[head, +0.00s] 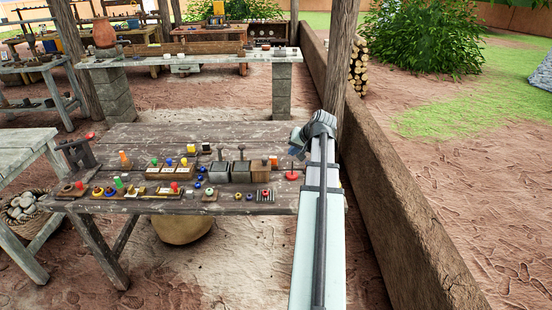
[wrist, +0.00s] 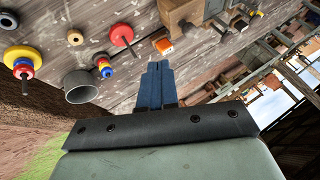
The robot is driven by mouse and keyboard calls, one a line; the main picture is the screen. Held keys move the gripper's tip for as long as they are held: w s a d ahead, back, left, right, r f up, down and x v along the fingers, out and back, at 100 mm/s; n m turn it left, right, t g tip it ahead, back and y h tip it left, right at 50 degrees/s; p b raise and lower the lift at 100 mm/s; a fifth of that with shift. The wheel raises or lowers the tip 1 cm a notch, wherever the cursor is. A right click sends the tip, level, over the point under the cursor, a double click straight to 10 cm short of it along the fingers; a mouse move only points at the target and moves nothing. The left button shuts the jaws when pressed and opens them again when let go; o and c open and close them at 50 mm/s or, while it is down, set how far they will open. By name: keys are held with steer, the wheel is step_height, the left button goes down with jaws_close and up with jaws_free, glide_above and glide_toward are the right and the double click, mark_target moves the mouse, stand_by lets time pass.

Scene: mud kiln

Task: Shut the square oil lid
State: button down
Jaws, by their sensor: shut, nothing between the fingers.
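Two dark square containers with upright handles stand near the middle of the table in the head view, the left one (head: 213,171) beside the right one (head: 241,171). A brown wooden box (head: 261,173) stands just right of them. I cannot tell which of these carries the square oil lid, or whether any lid is open. A wooden box (wrist: 180,14) shows at the top of the wrist view. My gripper (head: 298,136) is above the table's right end. In the wrist view my gripper (wrist: 158,68) has its fingers together, empty, pointing towards an orange-and-white block (wrist: 163,46).
A red disc with a peg (head: 291,176) lies near the table's (head: 140,134) right end. A grey cup (wrist: 80,87) and coloured rings (wrist: 104,66) show in the wrist view. Small coloured pieces crowd the table's front. Its back strip is mostly clear. A low wall (head: 400,205) runs along the right.

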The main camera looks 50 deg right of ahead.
glide_toward(268, 164)
step_height(268, 164, down, 3)
steer(key=s+d, duration=0.1)
steer(key=d, duration=0.2)
steer(key=shift+w+a+f, duration=0.1)
steer(key=shift+w+a, duration=0.55)
steer(key=shift+w, duration=0.25)
steer(key=shift+w+a+f, duration=0.1)
steer(key=shift+w+a, duration=0.55)
steer(key=shift+w, duration=0.2)
steer(key=w+a, duration=0.6)
steer(key=shift+w+a, duration=0.15)
steer(key=shift+a, duration=0.05)
